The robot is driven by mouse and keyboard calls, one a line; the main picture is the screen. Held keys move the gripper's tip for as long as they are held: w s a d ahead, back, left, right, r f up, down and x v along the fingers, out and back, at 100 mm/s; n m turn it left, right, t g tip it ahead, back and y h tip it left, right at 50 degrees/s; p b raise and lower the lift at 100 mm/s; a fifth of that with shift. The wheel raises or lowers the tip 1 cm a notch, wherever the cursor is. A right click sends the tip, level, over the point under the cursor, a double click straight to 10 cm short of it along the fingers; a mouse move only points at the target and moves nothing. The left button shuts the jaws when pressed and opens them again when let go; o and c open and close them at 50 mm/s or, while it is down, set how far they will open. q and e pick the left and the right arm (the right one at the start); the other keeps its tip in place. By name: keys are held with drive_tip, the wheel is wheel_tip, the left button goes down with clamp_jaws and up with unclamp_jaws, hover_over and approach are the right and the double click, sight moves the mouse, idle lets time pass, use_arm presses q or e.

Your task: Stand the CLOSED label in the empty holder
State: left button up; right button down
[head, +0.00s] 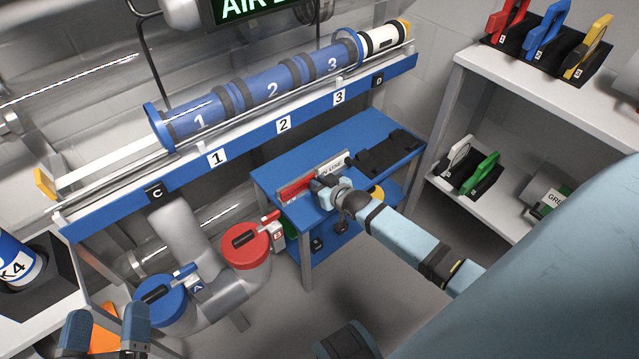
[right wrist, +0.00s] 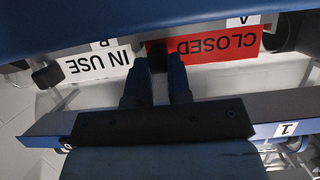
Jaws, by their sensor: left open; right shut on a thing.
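The red CLOSED label (head: 296,187) is at the front left of the small blue table (head: 330,138), beside the white IN USE label (head: 333,165). In the right wrist view, the CLOSED label (right wrist: 222,46) and the IN USE label (right wrist: 97,66) appear upside down, next to plates marked A and B. My right gripper (head: 322,188) is shut at the CLOSED label's end nearest IN USE, with a dark piece between its fingers (right wrist: 158,75). I cannot tell whether the label is seated or which holder is empty. My left gripper (head: 106,325) is open and empty at the lower left.
A black tray (head: 390,153) lies on the blue table's right. Red (head: 245,245) and blue (head: 160,300) valves stand left of the table. A numbered blue tube (head: 270,88) lies behind. A white shelf (head: 560,88) with coloured tags is at right.

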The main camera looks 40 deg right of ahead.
drive_tip(key=c, duration=1)
unclamp_jaws()
drive_tip(key=shift+f, duration=0.15)
use_arm(q)
drive_tip(key=shift+r, duration=0.2)
use_arm(e)
drive_tip(key=shift+s, duration=0.15)
use_arm(q)
drive_tip(key=s+a+f+g+y+p, duration=0.1)
drive_tip(key=a+f+g+y+p, duration=0.2)
drive_tip(key=f, duration=0.5)
drive_tip(key=shift+a+g+p, duration=0.15)
drive_tip(key=shift+g+p, duration=0.35)
drive_tip(key=shift+p, duration=0.3)
use_arm(e)
drive_tip(key=v, duration=1.3)
drive_tip(key=shift+s, duration=0.25)
use_arm(q)
drive_tip(key=shift+f, duration=0.1)
